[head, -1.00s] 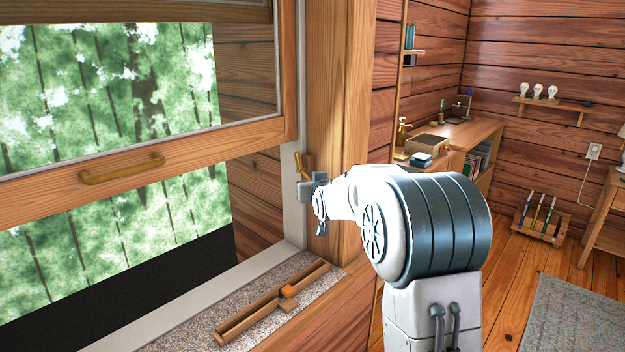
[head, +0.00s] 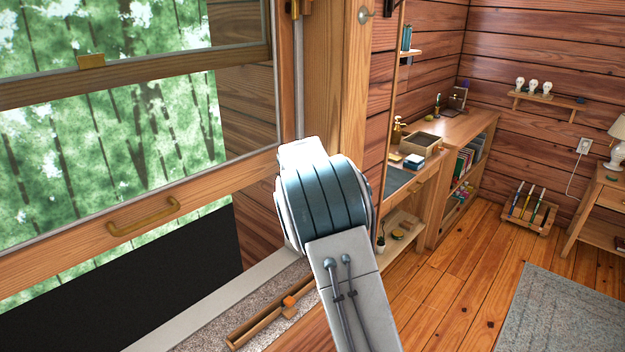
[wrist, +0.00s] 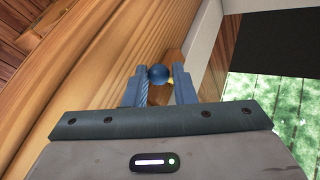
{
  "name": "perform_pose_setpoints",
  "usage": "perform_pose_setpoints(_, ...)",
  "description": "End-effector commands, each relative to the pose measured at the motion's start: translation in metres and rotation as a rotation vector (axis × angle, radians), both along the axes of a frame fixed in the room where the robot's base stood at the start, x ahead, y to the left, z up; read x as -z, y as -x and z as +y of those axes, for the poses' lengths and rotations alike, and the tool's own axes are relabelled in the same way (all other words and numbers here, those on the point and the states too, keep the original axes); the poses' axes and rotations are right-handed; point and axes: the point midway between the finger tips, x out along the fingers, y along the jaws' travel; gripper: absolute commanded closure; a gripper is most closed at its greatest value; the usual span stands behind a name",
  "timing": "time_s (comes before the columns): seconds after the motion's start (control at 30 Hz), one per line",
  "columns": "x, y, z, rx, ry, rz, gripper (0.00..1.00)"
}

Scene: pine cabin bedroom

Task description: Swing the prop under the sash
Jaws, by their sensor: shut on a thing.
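In the wrist view my gripper (wrist: 158,90) has its blue jaws shut on a round blue knob (wrist: 158,74). A bit of yellow shows beside it, and a brown wooden piece (wrist: 173,58) just beyond may be the prop; I cannot see its full shape. The wooden jamb lies beside the jaws. I cannot tell whether the prop is under the sash.
The window jamb (head: 335,95) stands beside my arm. A desk (head: 462,130) is further right, with open floor and a grey rug (head: 555,310).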

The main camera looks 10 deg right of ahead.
Motion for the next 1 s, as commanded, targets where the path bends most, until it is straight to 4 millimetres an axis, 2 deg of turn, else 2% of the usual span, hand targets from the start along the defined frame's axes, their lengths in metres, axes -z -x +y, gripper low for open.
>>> perform_pose_setpoints(0.03,-0.017,-0.005,0.003,-0.005,0.019,0.012,0.99)
perform_pose_setpoints(0.13,-0.021,-0.008,0.005,-0.005,0.061,0.070,0.99)
perform_pose_setpoints(0.6,-0.026,-0.017,0.012,-0.006,0.200,0.260,0.99)
perform_pose_setpoints(1.0,-0.025,-0.019,0.014,-0.008,0.228,0.299,0.99)
